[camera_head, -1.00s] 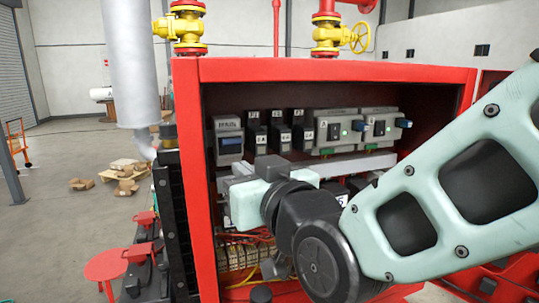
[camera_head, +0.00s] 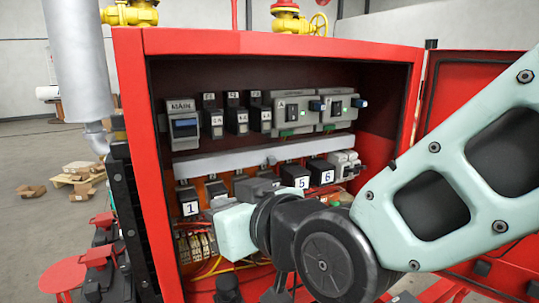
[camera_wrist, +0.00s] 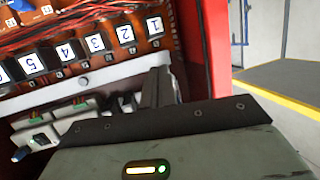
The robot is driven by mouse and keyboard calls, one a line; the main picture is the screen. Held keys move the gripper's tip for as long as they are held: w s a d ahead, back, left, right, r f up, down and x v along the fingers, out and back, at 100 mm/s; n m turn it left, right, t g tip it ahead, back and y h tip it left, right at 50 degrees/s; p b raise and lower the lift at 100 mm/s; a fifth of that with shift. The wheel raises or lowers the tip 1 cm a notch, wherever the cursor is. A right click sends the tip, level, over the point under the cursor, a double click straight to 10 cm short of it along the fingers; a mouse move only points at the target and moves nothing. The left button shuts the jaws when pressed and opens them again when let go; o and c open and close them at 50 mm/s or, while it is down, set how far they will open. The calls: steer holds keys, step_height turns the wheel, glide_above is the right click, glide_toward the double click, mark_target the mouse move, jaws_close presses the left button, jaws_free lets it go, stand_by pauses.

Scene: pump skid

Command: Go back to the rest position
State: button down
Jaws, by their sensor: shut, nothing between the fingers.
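My gripper (camera_head: 214,208) is shut and empty in front of the lower row of numbered modules in the open red cabinet (camera_head: 265,43). Its pale green body and dark wrist cover several of these modules in the head view. In the wrist view the shut dark fingers (camera_wrist: 158,88) reach toward the grey duct, near module 1 (camera_wrist: 154,25). I cannot tell whether they touch anything. My arm comes in from the right across the cabinet opening.
The upper row holds a MAIN switch (camera_head: 184,125), black breakers (camera_head: 236,115) and two grey units with green lights. A grey duct (camera_head: 240,155) runs below. The open red door (camera_head: 465,90) is at the right. Yellow valves and a grey pipe (camera_head: 80,60) stand outside.

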steer(key=s+d+f+g+h+b, duration=0.2)
steer(key=d+f+g, duration=0.1)
steer(key=d+f, duration=0.3)
steer(key=s+d+f+g+h+b, duration=0.2)
steer(key=d+f+b, duration=0.1)
steer(key=f, duration=0.6)
steer(key=s+d+f+g+h+b, duration=0.2)
steer(key=s+d+f+h, duration=0.1)
steer(key=d, duration=0.4)
steer(key=s+d+f+g+h+b, duration=0.2)
steer(key=s+d+f+g+h, duration=0.1)
steer(key=s+d+f, duration=0.3)
steer(key=shift+s+d+f+m+g, duration=0.15)
steer(key=shift+s+d+m+g, duration=0.2)
steer(key=shift+s+d, duration=0.25)
